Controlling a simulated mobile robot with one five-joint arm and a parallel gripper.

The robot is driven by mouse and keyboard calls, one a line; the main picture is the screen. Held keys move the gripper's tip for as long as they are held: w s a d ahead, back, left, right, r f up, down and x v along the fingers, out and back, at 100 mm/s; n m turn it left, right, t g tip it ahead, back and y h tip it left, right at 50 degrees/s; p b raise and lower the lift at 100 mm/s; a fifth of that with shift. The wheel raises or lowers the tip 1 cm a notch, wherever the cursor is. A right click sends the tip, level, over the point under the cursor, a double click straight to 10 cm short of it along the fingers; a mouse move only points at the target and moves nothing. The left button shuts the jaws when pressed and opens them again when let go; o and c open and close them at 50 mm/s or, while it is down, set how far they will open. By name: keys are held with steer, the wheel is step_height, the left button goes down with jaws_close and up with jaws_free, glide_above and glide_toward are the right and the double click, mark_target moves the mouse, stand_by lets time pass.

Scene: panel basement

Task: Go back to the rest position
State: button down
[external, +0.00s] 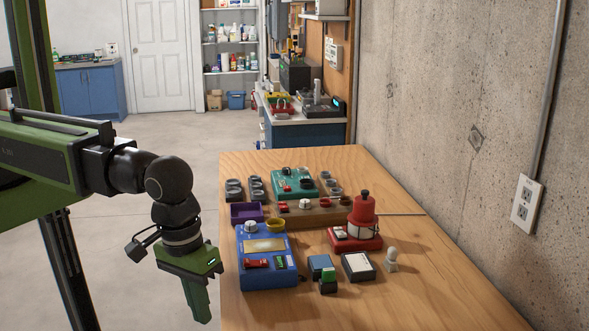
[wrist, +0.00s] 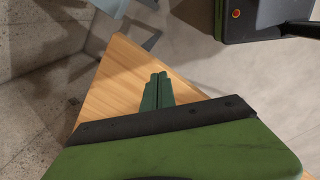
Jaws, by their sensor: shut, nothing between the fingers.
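My gripper (external: 202,312) hangs pointing down at the left edge of the wooden table (external: 450,300), beside the blue control box. Its green fingers are together, with nothing between them. In the wrist view, my gripper (wrist: 158,78) also shows closed fingers over a bare wedge of the wooden table (wrist: 115,85). My arm reaches in from the left in the external view.
A blue box (external: 265,275), a red-topped device (external: 362,215), a teal box (external: 294,184), small blocks and a white knob (external: 391,260) stand on the table. The front right of the table is clear. A concrete wall (external: 470,90) rises at right. Open floor lies left.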

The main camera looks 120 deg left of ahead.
steer(key=s+d+f+m, duration=0.1)
steer(key=s+d+m, duration=0.1)
steer(key=d+m, duration=0.3)
steer(key=s+d+f+m+g+b, duration=0.1)
steer(key=d+m, duration=0.4)
steer(key=m, duration=0.8)
steer(key=shift+s+f+m, duration=0.4)
steer(key=shift+s+f, duration=0.4)
steer(key=shift+s, duration=0.35)
steer(key=c, duration=2.1)
jaws_free()
steer(key=shift+c, duration=0.2)
